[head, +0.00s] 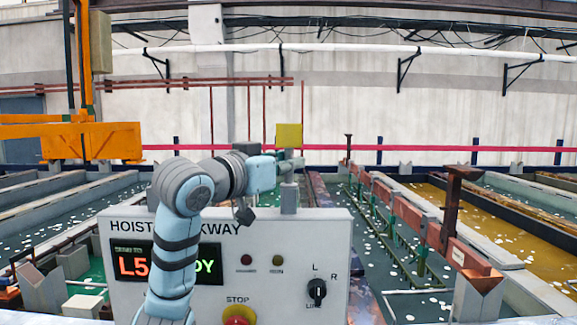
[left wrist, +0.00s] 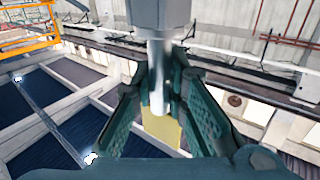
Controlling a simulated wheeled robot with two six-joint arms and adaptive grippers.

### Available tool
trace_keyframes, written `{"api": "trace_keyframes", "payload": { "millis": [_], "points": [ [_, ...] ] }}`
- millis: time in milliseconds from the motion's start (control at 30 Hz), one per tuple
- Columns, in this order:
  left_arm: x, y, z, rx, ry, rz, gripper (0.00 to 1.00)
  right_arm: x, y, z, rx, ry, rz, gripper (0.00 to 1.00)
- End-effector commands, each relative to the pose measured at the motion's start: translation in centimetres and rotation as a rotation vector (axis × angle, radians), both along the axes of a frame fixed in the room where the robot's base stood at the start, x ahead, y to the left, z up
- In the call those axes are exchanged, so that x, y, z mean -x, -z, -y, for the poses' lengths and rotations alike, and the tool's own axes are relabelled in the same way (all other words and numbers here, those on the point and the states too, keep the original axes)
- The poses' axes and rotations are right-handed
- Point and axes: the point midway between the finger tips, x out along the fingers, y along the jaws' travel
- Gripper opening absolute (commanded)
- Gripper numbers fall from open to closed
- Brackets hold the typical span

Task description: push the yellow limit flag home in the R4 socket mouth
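The yellow limit flag (head: 289,136) stands upright above the right half of the control box, and its yellow plate also shows between my fingers in the left wrist view (left wrist: 162,127). My left gripper (head: 288,163) reaches in from the left just below the plate. In the left wrist view its two dark green fingers (left wrist: 160,80) close on the flag's silver stem. The stem lines up with a grey post (head: 289,196) on the box top, which holds the socket mouth. The gripper hides the join, so I cannot tell how deep the stem sits. No R4 label is readable. My right gripper is not in view.
The white control box (head: 330,235) carries a lit display, a selector knob (head: 317,290) and a red stop button (head: 239,316). Tanks with floating white bits lie behind it on both sides. An orange hoist frame (head: 90,140) stands at the left.

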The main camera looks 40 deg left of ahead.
Motion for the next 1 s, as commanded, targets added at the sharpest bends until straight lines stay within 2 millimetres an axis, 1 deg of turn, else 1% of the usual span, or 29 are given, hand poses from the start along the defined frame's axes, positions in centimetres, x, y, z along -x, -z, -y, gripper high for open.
{"api": "trace_keyframes", "payload": {
  "millis": [367,467,567,667,767,867,900,1000],
  "points": [
    [0.0,0.0,0.1,0.001,0.002,-0.001,0.0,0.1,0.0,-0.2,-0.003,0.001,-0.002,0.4],
    [0.0,-0.5,0.1,0.002,0.002,0.001,0.0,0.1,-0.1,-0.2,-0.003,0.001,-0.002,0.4],
    [0.0,-1.6,0.0,0.003,0.001,0.001,0.0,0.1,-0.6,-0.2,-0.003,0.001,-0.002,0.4],
    [0.0,-3.6,0.1,0.003,0.004,0.002,0.0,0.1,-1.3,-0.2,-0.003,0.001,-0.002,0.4],
    [0.0,-6.4,0.2,0.004,0.006,0.005,0.0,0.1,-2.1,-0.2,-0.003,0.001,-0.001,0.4],
    [0.1,-9.8,0.2,0.005,0.007,0.006,0.0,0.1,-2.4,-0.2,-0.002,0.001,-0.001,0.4],
    [0.1,-11.3,0.2,0.006,0.007,0.007,0.0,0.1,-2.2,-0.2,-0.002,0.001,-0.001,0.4],
    [0.1,-14.9,0.3,0.003,0.007,0.003,0.0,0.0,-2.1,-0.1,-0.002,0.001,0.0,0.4]
  ]
}}
